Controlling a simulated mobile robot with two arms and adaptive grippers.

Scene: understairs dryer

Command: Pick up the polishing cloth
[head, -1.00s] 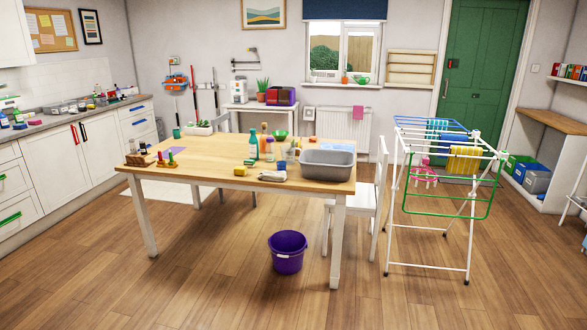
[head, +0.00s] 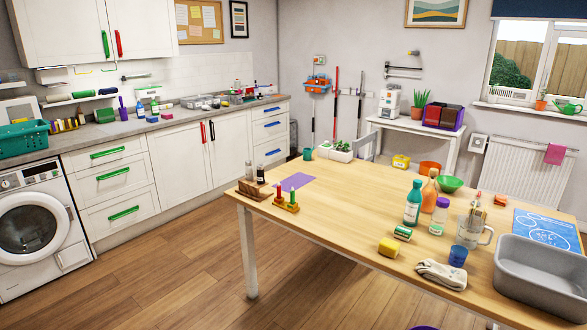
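I cannot tell for certain which item is the polishing cloth. A rolled or folded off-white cloth (head: 441,274) with dark stripes lies on the wooden table (head: 340,225), near its front edge and left of the grey basin. A flat purple sheet (head: 294,183), perhaps a cloth, lies at the table's left end beside a wooden block with small dark bottles. A pink cloth (head: 555,154) hangs over the radiator at the far right. Neither of my grippers shows in the head view.
A grey basin (head: 541,272), yellow sponge (head: 389,248), blue cup (head: 458,256), glass jug (head: 470,232) and teal bottle (head: 413,204) crowd the table's right half. A counter (head: 180,122) and washing machine (head: 38,226) stand left. The floor (head: 170,265) between is clear.

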